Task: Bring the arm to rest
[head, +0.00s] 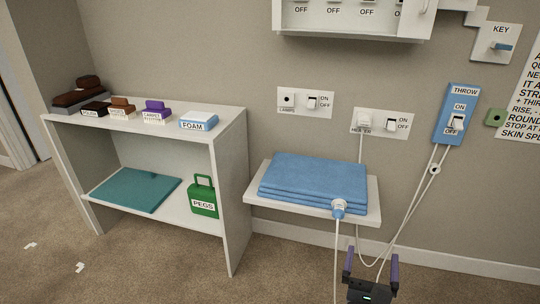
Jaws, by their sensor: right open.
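My right gripper (371,258) is at the bottom of the head view, right of the middle. Its two purple-sided fingers point up and stand apart, with nothing clearly held between them. It is below the small wall shelf (361,214) that bears a folded blue blanket (314,178). White cables (386,250) hang close to the gripper; I cannot tell whether any touches it. My left gripper is not in view.
A white shelf unit (232,205) holds small labelled boxes, a teal mat (135,189) and a green PEGS case (203,197). A blue THROW switch (457,113) and sockets are on the wall. White scraps (80,267) lie on otherwise open carpet at left.

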